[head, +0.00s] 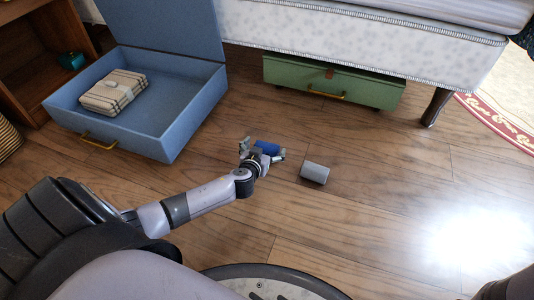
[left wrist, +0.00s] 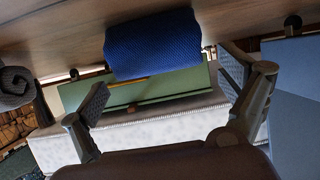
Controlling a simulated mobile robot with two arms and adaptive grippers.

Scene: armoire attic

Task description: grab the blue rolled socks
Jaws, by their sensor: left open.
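The blue rolled socks (head: 267,147) lie on the wooden floor in the middle of the head view, partly hidden by my left gripper (head: 263,153). In the left wrist view the socks (left wrist: 153,45) show as a ribbed blue roll at the top centre. My left gripper (left wrist: 165,88) is open, with one finger toward each side of the socks. No firm hold shows, and I cannot tell whether a finger touches them. My right gripper is not in view.
A grey roll (head: 314,173) lies right of the socks. An open blue suitcase (head: 172,137) with a folded plaid cloth (head: 113,92) stands at left. A green case (head: 333,84) sits under the bed (head: 360,38). Floor at front right is clear.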

